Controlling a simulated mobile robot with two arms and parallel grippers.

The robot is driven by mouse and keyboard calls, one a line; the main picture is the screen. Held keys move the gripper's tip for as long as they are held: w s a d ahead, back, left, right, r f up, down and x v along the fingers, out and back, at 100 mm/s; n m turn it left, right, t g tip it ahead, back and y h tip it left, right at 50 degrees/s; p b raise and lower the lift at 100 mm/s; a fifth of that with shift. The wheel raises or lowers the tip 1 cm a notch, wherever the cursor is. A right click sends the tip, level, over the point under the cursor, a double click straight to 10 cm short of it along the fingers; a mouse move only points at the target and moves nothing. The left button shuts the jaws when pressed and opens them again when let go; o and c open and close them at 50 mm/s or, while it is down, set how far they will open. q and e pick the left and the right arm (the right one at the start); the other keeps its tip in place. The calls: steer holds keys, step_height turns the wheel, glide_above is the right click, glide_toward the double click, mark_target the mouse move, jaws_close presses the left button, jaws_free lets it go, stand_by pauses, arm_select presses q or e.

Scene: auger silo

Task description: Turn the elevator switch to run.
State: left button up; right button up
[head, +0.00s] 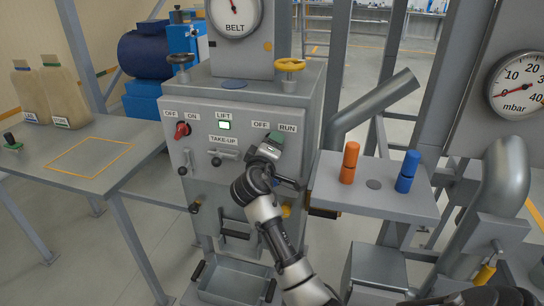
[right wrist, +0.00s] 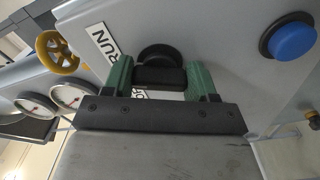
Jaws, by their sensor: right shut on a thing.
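The grey control cabinet (head: 248,155) stands in the middle of the head view. Its elevator switch sits beside the OFF (head: 261,125) and RUN (head: 287,128) labels and is mostly covered by my right gripper (head: 268,148). In the right wrist view the switch is a round black knob (right wrist: 157,58) with a black grip bar. The green fingers of my right gripper (right wrist: 161,82) are closed on it from both sides. The RUN label (right wrist: 103,40) shows beside it; the second label is partly hidden behind the gripper. I cannot tell which way the knob points. My left gripper is not in view.
A yellow handwheel (head: 289,66) is above. A shelf (head: 373,203) with orange and blue cylinders stands right. A blue button (right wrist: 291,42) is near my right gripper.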

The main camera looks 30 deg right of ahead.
steer(key=shift+f+m+b, duration=0.15)
steer(key=shift+m+b, duration=0.5)
steer(key=shift+m, duration=0.15)
steer(key=o, duration=0.9)
steer(key=shift+a, duration=0.1)
steer(key=b+v, duration=0.1)
steer(key=v, duration=0.9)
steer(key=shift+s+a, duration=0.25)
